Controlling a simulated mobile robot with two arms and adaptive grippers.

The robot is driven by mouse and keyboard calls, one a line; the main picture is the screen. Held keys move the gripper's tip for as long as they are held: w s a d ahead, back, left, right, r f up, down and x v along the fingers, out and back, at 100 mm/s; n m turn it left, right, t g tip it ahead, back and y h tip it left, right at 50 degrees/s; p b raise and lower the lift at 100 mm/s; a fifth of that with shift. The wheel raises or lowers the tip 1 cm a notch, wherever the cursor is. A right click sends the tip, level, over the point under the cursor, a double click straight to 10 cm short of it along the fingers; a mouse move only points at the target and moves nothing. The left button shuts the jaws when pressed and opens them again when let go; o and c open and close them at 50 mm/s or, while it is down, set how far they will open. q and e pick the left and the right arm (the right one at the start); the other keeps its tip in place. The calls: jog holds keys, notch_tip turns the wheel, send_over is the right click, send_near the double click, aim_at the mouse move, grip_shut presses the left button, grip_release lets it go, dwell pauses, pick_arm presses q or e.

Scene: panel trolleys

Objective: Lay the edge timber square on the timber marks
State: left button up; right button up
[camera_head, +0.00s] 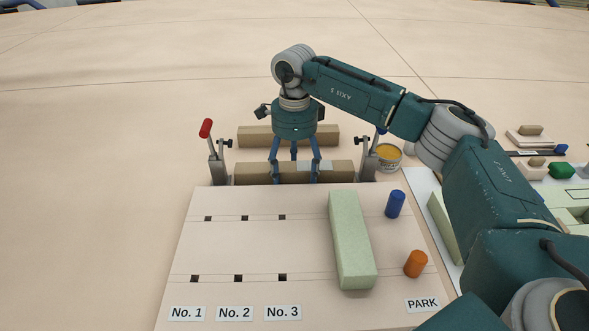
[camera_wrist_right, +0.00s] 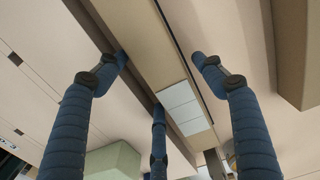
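A brown timber (camera_head: 250,172) lies across the back edge of the pale board (camera_head: 250,250), between two upright clamps. A light, divided plate (camera_wrist_right: 182,108) sits on its upper side. My right gripper (camera_head: 296,174) hangs from above over this timber, with blue fingers on its near and far sides. In the wrist view the right gripper (camera_wrist_right: 160,70) straddles the timber (camera_wrist_right: 150,50); whether the fingers press on it I cannot tell. A second brown timber (camera_head: 255,136) lies behind it. Small dark square marks (camera_head: 238,278) run in two rows on the board. My left gripper is not in view.
A pale green bar (camera_head: 350,240) lies on the board's right half. A blue cylinder (camera_head: 395,204) and an orange cylinder (camera_head: 415,263) stand beside it. A red-handled clamp (camera_head: 214,155) stands at the back left. A yellow-topped tin (camera_head: 388,155) stands behind. The board's left half is clear.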

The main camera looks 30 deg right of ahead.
aim_at(294, 169)
jog(key=shift+r, duration=0.35)
notch_tip(294, 169, up, 6)
jog(key=shift+r+p, duration=0.1)
jog(key=shift+p, duration=0.25)
jog(key=shift+r, duration=0.35)
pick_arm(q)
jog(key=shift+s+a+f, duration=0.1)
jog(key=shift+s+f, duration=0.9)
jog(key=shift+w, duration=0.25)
